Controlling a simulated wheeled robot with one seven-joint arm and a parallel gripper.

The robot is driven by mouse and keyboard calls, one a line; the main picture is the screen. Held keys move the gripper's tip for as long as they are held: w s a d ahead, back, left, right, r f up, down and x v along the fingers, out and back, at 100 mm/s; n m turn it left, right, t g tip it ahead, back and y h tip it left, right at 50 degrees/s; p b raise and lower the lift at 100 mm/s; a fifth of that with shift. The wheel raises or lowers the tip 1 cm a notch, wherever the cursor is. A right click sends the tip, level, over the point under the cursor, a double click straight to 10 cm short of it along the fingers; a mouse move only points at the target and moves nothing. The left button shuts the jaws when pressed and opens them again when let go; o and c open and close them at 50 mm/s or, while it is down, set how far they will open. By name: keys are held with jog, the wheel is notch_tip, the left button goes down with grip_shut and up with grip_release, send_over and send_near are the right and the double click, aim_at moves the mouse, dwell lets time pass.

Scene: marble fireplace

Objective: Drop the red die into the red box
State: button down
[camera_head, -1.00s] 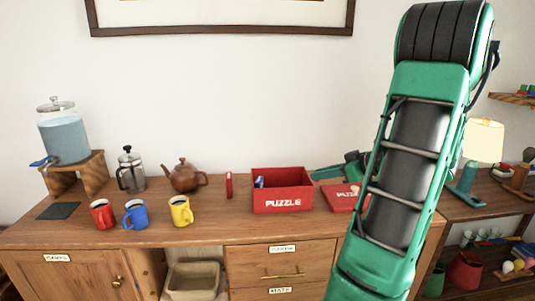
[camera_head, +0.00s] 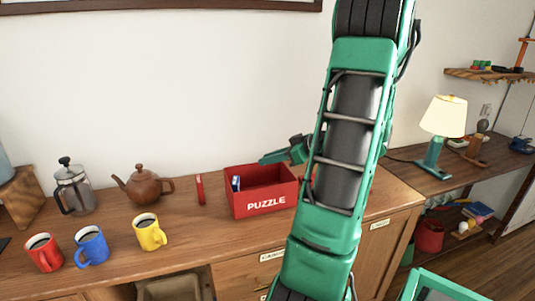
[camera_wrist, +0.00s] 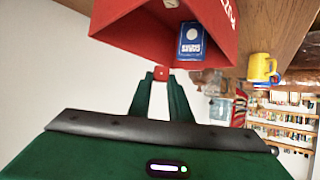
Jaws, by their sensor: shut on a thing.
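The red box (camera_head: 262,207), lettered PUZZLE, stands open on the wooden cabinet top. It fills the top of the wrist view (camera_wrist: 130,42), with a blue card pack (camera_wrist: 191,41) inside; the pack also shows in the head view (camera_head: 236,184). My gripper (camera_wrist: 161,76) is shut on the small red die (camera_wrist: 161,72), held at its green fingertips close to the box's rim. In the head view my gripper (camera_head: 268,159) is at the box's back right edge, and the die cannot be made out there. I cannot tell whether the die is over the opening.
A narrow red item (camera_head: 200,188) stands left of the box. Further left are a brown teapot (camera_head: 143,184), a French press (camera_head: 75,187), and yellow (camera_head: 149,232), blue (camera_head: 91,245) and red (camera_head: 43,252) mugs. A lamp (camera_head: 443,120) stands on the right-hand shelf unit.

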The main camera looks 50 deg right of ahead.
jog(key=shift+w+a+f, duration=0.1)
jog(key=shift+a+f, duration=0.05)
jog(key=shift+f, duration=1.55)
jog(key=c, duration=1.5)
grip_release()
jog(key=shift+c, duration=0.2)
jog(key=v, duration=1)
jog(key=shift+s+r, duration=0.15)
jog(key=shift+s, duration=0.2)
